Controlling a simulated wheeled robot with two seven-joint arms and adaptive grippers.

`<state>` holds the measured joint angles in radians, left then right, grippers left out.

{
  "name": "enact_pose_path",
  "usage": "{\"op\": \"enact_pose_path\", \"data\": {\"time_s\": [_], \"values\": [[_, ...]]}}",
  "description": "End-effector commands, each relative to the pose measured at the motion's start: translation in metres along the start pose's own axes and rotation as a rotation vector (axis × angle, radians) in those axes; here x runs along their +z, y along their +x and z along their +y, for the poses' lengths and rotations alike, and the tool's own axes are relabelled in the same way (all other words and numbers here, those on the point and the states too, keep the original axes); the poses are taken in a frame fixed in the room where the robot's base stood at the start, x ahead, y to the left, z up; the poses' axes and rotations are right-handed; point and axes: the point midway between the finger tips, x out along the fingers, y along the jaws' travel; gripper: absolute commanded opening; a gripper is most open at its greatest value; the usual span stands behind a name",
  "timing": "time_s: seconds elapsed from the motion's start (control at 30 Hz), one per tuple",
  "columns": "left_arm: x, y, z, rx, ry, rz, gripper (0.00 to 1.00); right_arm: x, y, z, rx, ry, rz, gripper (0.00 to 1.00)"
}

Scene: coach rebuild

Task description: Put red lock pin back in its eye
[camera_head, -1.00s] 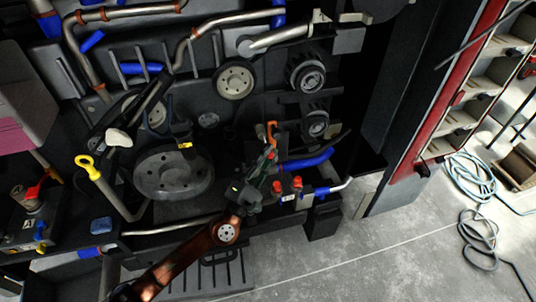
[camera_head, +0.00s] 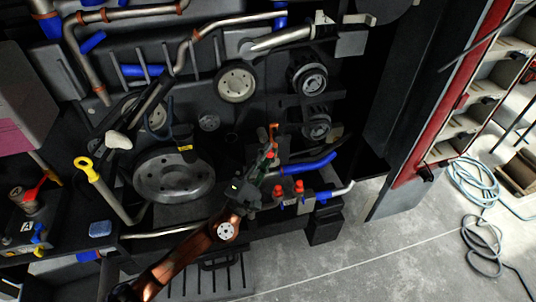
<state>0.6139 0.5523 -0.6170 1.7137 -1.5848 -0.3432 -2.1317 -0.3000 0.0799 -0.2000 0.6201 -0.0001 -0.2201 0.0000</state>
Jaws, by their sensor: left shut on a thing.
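My left gripper (camera_head: 262,172) is at the end of my copper-coloured arm, which comes in from the lower left. It is over the lower middle of the engine bay. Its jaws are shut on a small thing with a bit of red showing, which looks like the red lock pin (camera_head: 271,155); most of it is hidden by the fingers. An upright orange part (camera_head: 273,131) stands just beyond the fingertips. I cannot make out the pin's eye clearly. My right gripper is not in view.
Two red-capped fittings (camera_head: 299,187) sit just right of my gripper, with a blue hose (camera_head: 308,164) behind them. A large grey pulley (camera_head: 173,175) is at the left. A yellow-ringed dipstick (camera_head: 86,166) stands further left. Open concrete floor (camera_head: 345,255) lies at the lower right.

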Motion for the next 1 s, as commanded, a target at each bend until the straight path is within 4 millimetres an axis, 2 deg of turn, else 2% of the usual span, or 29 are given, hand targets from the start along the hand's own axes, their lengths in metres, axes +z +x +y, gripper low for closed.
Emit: {"op": "enact_pose_path", "data": {"time_s": [0.2, 0.23, 0.5, 0.7, 0.9, 1.0], "values": [[-0.0025, 0.0011, 0.002, 0.003, 0.001, 0.004, 0.0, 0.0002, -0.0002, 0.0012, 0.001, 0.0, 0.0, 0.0], [-0.0027, 0.0011, 0.002, 0.003, 0.001, 0.004, 0.17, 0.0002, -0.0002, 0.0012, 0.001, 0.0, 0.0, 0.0], [-0.0019, 0.0008, 0.0015, 0.002, 0.001, 0.003, 0.36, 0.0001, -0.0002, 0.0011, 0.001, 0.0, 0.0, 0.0], [-0.0016, 0.0007, 0.0011, 0.002, 0.001, 0.002, 0.36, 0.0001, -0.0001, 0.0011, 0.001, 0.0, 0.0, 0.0], [-0.0015, 0.0005, 0.0008, 0.001, 0.001, 0.002, 0.5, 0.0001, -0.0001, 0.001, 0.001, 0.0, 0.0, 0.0], [-0.0014, 0.0005, 0.0009, 0.001, 0.001, 0.002, 0.51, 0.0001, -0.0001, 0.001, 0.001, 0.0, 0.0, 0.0]]}}
